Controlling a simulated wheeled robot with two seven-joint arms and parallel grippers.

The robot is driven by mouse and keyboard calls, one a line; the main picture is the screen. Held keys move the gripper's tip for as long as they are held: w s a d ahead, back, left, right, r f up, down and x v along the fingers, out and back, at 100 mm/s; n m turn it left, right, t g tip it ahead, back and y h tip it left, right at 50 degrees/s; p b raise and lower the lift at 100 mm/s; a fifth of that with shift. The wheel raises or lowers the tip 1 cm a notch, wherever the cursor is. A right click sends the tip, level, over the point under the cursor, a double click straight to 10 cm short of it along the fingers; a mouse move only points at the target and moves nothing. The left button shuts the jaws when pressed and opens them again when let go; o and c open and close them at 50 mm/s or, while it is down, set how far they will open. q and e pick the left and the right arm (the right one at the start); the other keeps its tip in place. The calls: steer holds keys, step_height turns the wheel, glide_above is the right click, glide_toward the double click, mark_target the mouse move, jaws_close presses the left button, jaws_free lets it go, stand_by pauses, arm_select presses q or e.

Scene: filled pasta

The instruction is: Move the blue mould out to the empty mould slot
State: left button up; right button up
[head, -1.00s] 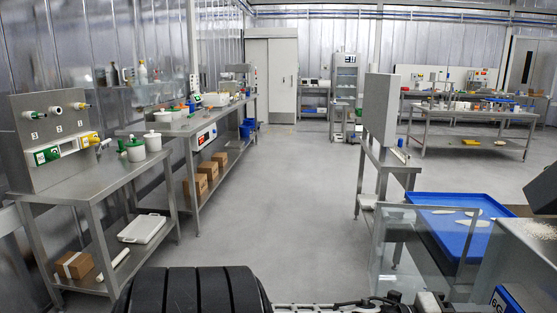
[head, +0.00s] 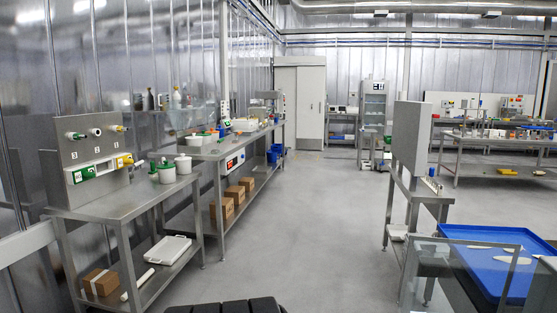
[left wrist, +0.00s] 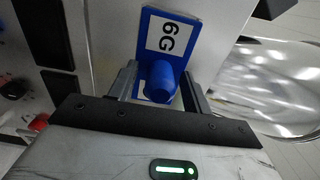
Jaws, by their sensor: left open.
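The blue mould (left wrist: 162,76) shows in the left wrist view as a blue plate with a white 6G label and a round blue knob facing the camera. My left gripper (left wrist: 158,90) is open, with one finger on each side of the knob. I cannot tell whether the fingers touch it. In the head view neither gripper nor the blue mould shows. An empty mould slot cannot be made out in any view.
A steel panel (head: 64,162) with green, white and yellow fittings stands on the left bench (head: 130,202). White lidded pots (head: 183,166) stand beside it. A blue tray (head: 488,262) with pale pieces is at lower right, behind a clear guard. The middle floor (head: 320,200) is clear.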

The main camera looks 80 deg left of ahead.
arm_select(q)
steer(key=c, duration=0.9)
steer(key=shift+r, duration=0.1)
steer(key=shift+c, duration=0.3)
steer(key=shift+s+a, duration=0.15)
steer(key=shift+s, duration=0.25)
steer(key=shift+s+a, duration=0.1)
steer(key=shift+s, duration=0.1)
steer(key=p+v, duration=0.2)
steer(key=v, duration=0.4)
steer(key=shift+s, duration=0.2)
stand_by(1.1)
